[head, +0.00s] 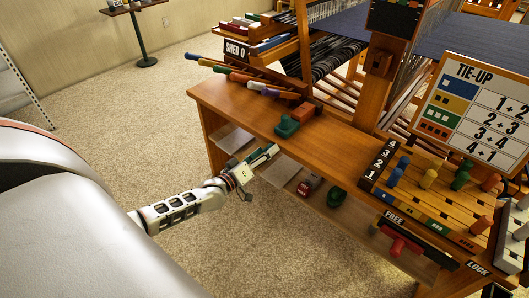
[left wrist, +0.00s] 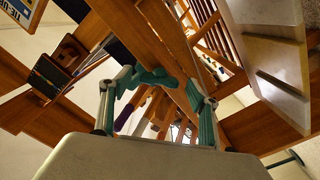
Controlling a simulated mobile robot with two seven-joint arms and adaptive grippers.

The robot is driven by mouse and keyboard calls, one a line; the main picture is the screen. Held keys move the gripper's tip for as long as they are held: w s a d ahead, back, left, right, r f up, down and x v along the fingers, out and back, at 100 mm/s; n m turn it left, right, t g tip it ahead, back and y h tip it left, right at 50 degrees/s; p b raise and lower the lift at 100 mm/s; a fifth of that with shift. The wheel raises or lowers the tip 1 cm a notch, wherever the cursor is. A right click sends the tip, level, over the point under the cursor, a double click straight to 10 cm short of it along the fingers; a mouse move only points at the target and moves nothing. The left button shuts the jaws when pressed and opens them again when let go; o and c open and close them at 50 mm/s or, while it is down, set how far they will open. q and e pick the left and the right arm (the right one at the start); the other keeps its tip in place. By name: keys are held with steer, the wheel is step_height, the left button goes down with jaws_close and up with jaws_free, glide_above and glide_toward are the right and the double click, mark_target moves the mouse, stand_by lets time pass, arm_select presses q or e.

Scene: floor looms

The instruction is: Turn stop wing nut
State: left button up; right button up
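A red wing nut (head: 402,242) sits on the front of the wooden bench (head: 330,140) at the lower right of the head view, below a dark strip with a FREE label (head: 393,219) and a LOCK label (head: 478,268). My left gripper (head: 268,153) is beside the bench's front edge, well to the left of the wing nut and apart from it. The wing nut cannot be made out there. My right gripper is in neither view.
A green shuttle (head: 287,127) and several coloured-handled sticks (head: 250,82) lie on the bench. A lower shelf holds a red and grey item (head: 309,185) and a green one (head: 336,196). A peg board (head: 435,190) and TIE-UP sign (head: 478,110) stand right. Carpet in front is clear.

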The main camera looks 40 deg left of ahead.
arm_select(q)
steer(key=shift+s, duration=0.1)
steer(key=s+a, duration=0.1)
steer(key=s, duration=1)
steer(key=shift+s, duration=0.4)
steer(key=shift+d, duration=0.1)
